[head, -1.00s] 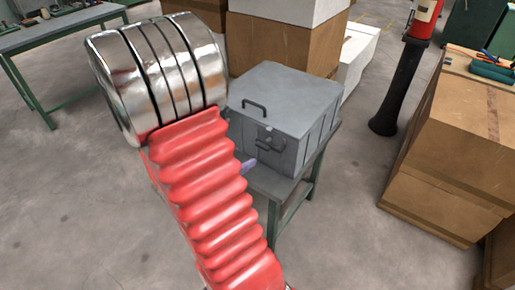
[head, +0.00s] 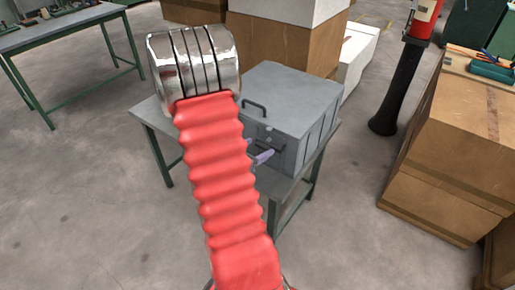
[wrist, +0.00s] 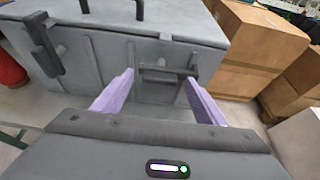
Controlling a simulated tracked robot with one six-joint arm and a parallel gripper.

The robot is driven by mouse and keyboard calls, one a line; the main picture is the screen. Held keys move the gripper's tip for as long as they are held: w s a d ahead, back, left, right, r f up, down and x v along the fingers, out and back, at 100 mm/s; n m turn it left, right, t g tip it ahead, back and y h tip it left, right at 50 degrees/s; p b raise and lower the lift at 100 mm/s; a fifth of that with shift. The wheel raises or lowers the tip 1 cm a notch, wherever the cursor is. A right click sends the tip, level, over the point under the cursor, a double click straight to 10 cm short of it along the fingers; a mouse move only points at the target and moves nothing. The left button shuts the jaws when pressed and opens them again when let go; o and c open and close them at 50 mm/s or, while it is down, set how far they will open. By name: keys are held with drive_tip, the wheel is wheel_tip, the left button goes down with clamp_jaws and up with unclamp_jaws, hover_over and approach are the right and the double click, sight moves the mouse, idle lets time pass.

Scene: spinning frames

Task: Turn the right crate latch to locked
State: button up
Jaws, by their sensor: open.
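The grey crate (head: 295,100) stands on a small green-legged table. In the wrist view, its front (wrist: 105,55) faces my gripper. The right latch (wrist: 165,72) is a dark handle lying roughly horizontal across the front. The left latch (wrist: 43,48) stands closer to upright. My gripper (wrist: 159,82) has purple fingers and is open. Its fingertips lie to either side of the right latch's handle; I cannot tell whether they touch it. In the head view, the fingertips (head: 263,157) show at the crate's front, and my red arm hides the left latch.
A carry handle (head: 255,106) sits on the crate above the latches. The small table's top (head: 150,113) is bare left of the crate. Cardboard boxes (head: 450,150) stand at the right, with a dark post (head: 390,90) nearby. A workbench (head: 70,30) stands back left.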

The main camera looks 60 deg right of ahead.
drive_tip(key=shift+d+f, duration=0.2)
drive_tip(key=shift+d, duration=0.3)
drive_tip(key=shift+c, duration=0.6)
drive_tip(key=shift+a, duration=0.1)
drive_tip(key=c, duration=1.4)
